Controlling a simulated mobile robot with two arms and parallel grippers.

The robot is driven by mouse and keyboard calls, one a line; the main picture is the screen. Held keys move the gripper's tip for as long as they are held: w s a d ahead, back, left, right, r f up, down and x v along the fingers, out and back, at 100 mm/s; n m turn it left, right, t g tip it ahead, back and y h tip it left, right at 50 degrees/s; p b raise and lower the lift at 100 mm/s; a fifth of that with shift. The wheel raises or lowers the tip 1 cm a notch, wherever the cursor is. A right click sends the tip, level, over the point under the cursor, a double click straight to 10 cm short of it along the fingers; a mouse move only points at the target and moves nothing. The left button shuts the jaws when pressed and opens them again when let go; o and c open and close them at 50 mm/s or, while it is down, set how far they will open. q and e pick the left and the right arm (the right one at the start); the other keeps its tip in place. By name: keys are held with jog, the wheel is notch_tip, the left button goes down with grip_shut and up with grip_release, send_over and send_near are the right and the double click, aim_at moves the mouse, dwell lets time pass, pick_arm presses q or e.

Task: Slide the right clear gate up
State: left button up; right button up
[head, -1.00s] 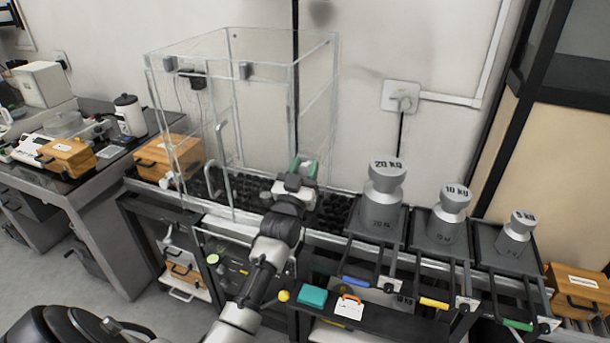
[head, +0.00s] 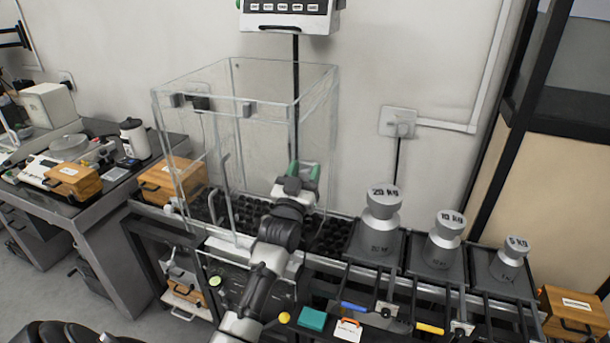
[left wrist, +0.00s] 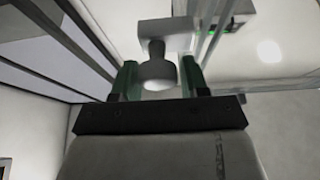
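The clear weighing enclosure (head: 245,88) stands on the black studded platform, with clear panels on its sides. Its right clear gate (head: 318,125) is the see-through panel on the right side and looks down. My left gripper (head: 303,172) is at the lower part of that side, its two green fingers pointing up and spread apart. In the left wrist view, the fingers (left wrist: 160,80) stand on either side of a grey round knob (left wrist: 157,66) on a pale block. I cannot tell whether they touch it. My right gripper is out of view.
A 20 KG weight (head: 380,222), a 10 KG weight (head: 443,240) and a 5 KG weight (head: 510,260) stand to the right. A display (head: 290,16) hangs above the enclosure. A wooden box (head: 180,178) sits to its left. Space above the enclosure's right side looks clear.

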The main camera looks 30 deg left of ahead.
pick_arm(q)
jog(key=shift+f, duration=0.2)
jog(key=shift+s+d+f, duration=0.1)
jog(key=shift+s+f, duration=0.2)
jog(key=shift+s, duration=0.05)
jog(key=b+v, duration=0.3)
jog(key=v, duration=0.7)
jog(key=shift+r, duration=0.2)
